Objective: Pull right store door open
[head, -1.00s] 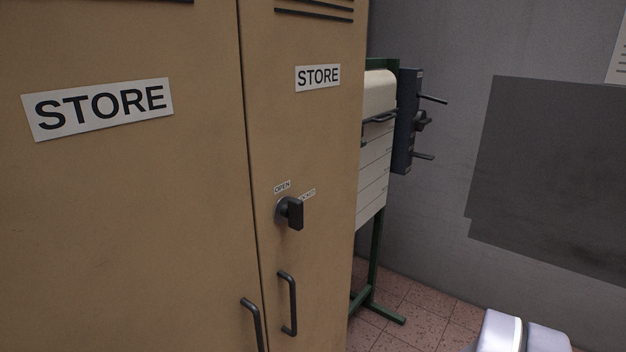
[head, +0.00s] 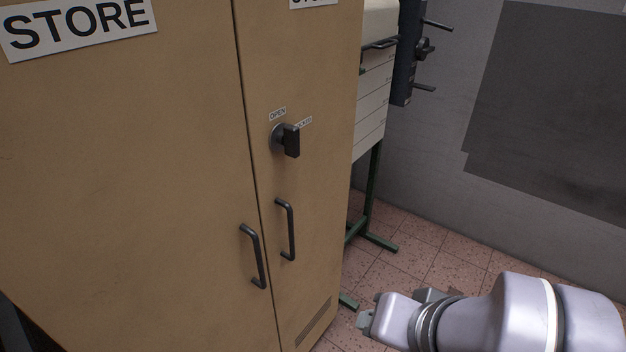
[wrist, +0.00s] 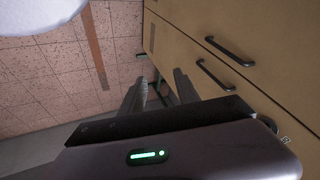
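The tan store cabinet has a right door (head: 310,60), shut flush beside the left door (head: 120,160). The right door's dark bar handle (head: 290,230) stands upright below a black knob (head: 290,141) with an OPEN label and a second, partly hidden label. The handle also shows in the wrist view (wrist: 215,76). My gripper (head: 366,318) is low, to the right of the cabinet and apart from the handle. In the wrist view its two fingers (wrist: 160,85) are spread with nothing between them; the handle lies to their right.
The left door's handle (head: 253,257) is close beside the right one. A green-legged stand (head: 372,190) with pale panels is behind the cabinet's right side.

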